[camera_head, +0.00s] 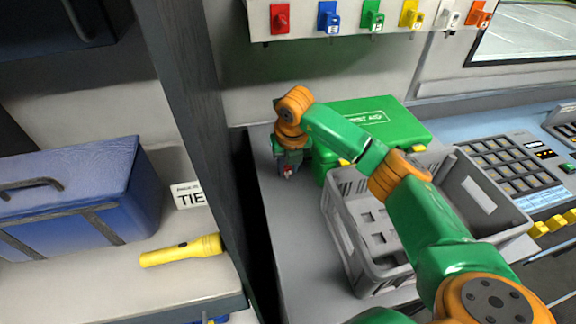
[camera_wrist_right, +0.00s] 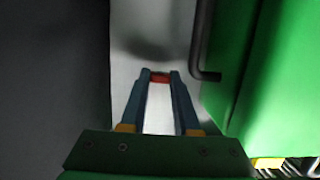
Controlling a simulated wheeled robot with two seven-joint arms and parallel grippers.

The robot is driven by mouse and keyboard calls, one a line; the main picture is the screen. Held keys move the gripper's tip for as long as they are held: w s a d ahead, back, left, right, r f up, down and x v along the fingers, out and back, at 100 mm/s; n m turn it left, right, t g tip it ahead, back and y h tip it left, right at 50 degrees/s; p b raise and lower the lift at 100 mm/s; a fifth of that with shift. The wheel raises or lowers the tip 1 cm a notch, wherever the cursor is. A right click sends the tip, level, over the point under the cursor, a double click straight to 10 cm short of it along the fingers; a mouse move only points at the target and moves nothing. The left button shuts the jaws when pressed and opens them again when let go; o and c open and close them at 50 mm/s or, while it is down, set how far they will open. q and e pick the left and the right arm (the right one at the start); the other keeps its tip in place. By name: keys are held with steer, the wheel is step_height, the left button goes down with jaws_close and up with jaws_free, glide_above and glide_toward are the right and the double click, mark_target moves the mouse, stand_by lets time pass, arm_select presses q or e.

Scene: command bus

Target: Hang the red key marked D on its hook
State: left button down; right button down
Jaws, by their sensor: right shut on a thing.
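My right gripper (camera_head: 287,170) points down between the dark upright panel and the green first aid box. In the right wrist view its fingers (camera_wrist_right: 160,80) are closed on a small red thing, the red key (camera_wrist_right: 160,77), held at the fingertips. In the head view only a speck of the key (camera_head: 288,173) shows. Its letter cannot be read. The red hook (camera_head: 280,18) is leftmost on the white key rack (camera_head: 300,37), with no key seen on it. My left gripper is not in view.
Blue (camera_head: 329,20), green (camera_head: 373,18), yellow (camera_head: 412,16) and other coloured keys hang along the rack. The green first aid box (camera_head: 410,125) and a grey crate (camera_head: 345,222) stand beside my right arm. A dark upright panel (camera_head: 195,110) is close on the left.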

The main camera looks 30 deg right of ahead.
steer(key=shift+s+r, duration=0.1)
stand_by(0.3)
steer(key=shift+s+a+p, duration=0.2)
steer(key=shift+s, duration=0.45)
steer(key=shift+s+a+p, duration=0.15)
steer(key=shift+s, duration=0.5)
steer(key=shift+s+r, duration=0.1)
steer(key=shift+r, duration=0.15)
steer(key=s+r+p, duration=0.2)
steer(key=s, duration=0.1)
steer(key=shift+a+r+p, duration=0.2)
steer(key=shift+a+p, duration=0.2)
steer(key=shift+s+a, duration=0.1)
steer(key=shift+s, duration=0.25)
steer(key=shift+r, duration=0.1)
